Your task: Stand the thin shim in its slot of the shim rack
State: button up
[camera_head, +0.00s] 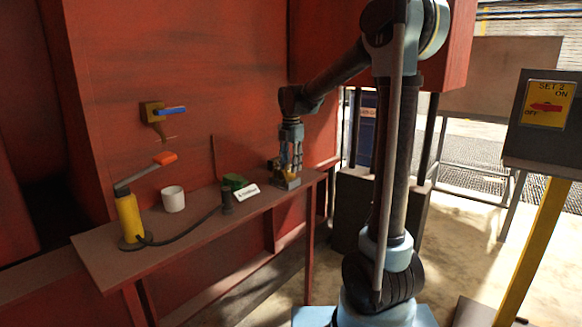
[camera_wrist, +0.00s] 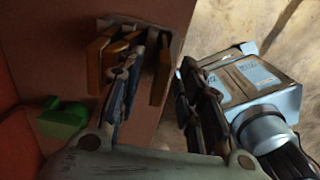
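My gripper (camera_head: 291,160) points down over the right end of the shelf in the head view. Just beneath it is a small brass-and-grey piece (camera_head: 287,184), which looks like the shim rack. In the wrist view, brass-coloured upright pieces (camera_wrist: 103,56) stand near the shelf's edge, partly behind the left finger. My gripper's fingers (camera_wrist: 161,62) are spread apart there, with a visible gap. A narrow brass strip (camera_wrist: 160,78) shows through the gap; I cannot tell whether it is the thin shim or part of the rack. No finger clearly touches it.
On the shelf (camera_head: 185,230) are a green item (camera_head: 235,181), a white label (camera_head: 247,192), a dark cylinder (camera_head: 227,200), a white cup (camera_head: 173,199) and a yellow bottle-shaped tool (camera_head: 129,217) with a hose. The red wall rises close behind. A switch box (camera_head: 543,118) stands right.

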notch_tip(320, 180, up, 12)
jog(key=shift+f, duration=0.25)
jog(key=shift+d, duration=0.1)
dwell(0.4)
jog(key=s+d+f+m+t, duration=0.1)
jog(key=s+d+f+m, duration=0.4)
jog(key=s+d+m, duration=0.3)
jog(key=s+d+f+m, duration=0.4)
jog(key=s+d+m, duration=0.3)
jog(key=s, duration=0.3)
jog(key=s+d+f+m, duration=0.2)
jog(key=s+f+m, duration=0.4)
jog(key=s+f, duration=0.1)
jog(key=s+d+f+m+t, duration=0.1)
jog(key=s+d+f+m, duration=0.2)
jog(key=s+f+m, duration=0.4)
notch_tip(320, 180, down, 2)
jog(key=shift+d+f, duration=0.1)
jog(key=shift+d, duration=0.1)
jog(key=shift+w+f, duration=0.2)
jog(key=shift+w, duration=0.25)
